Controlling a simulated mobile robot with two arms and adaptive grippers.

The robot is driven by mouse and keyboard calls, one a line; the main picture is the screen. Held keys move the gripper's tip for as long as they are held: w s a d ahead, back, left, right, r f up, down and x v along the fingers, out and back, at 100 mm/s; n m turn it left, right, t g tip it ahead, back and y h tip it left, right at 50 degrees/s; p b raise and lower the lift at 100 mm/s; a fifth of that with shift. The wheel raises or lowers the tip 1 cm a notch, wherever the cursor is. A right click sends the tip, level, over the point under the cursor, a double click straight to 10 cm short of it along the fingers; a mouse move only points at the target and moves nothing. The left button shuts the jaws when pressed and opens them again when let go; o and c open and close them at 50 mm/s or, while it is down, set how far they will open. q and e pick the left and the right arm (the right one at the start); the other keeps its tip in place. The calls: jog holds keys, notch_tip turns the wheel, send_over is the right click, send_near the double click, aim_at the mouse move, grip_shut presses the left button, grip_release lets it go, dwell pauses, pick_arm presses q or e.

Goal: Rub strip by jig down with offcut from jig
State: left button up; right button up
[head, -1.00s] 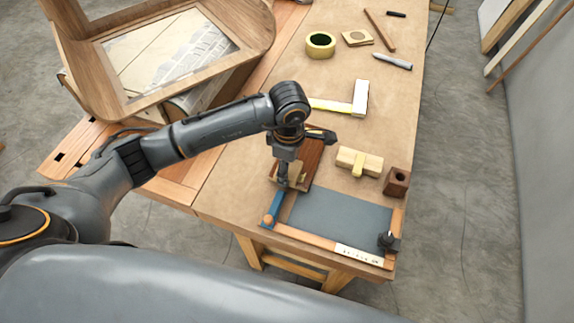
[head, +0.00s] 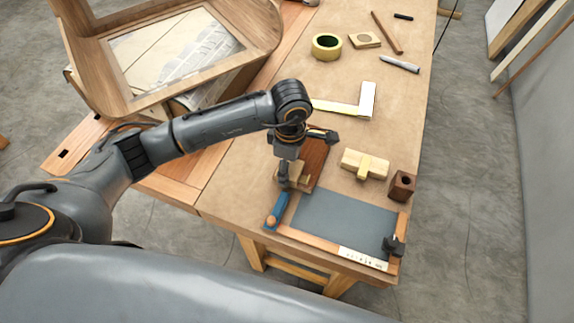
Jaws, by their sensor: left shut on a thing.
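The gripper partly hides this piece. A reddish-brown wood piece (head: 315,157) lies just behind and right of it; I cannot tell whether it is the strip or whether the pale piece touches it. A grey panel with wooden edging (head: 343,222), perhaps the jig, lies in front and to the right. A blue tool with a wooden knob (head: 277,209) lies at its left edge. My right gripper is not in view.
A pale block with a yellow band (head: 364,164) and a dark brown block with a hole (head: 402,185) stand to the right. Behind are a square (head: 366,100), a tape roll (head: 327,46) and small tools. A curved wooden frame (head: 270,40) stands at the left.

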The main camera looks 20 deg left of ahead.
pick_arm(q)
jog(key=shift+d, duration=0.5)
jog(key=shift+a+f, duration=0.1)
jog(key=shift+a, duration=0.05)
jog(key=shift+a+b, duration=0.4)
jog(key=shift+a, duration=0.3)
jog(key=shift+d, duration=0.15)
jog(key=shift+s+d+b, duration=0.1)
jog(key=shift+d+b, duration=0.2)
jog(key=shift+d, duration=0.4)
jog(key=shift+a, duration=0.2)
jog(key=shift+a+b, duration=0.3)
jog(key=shift+a, duration=0.35)
jog(key=shift+d, duration=0.2)
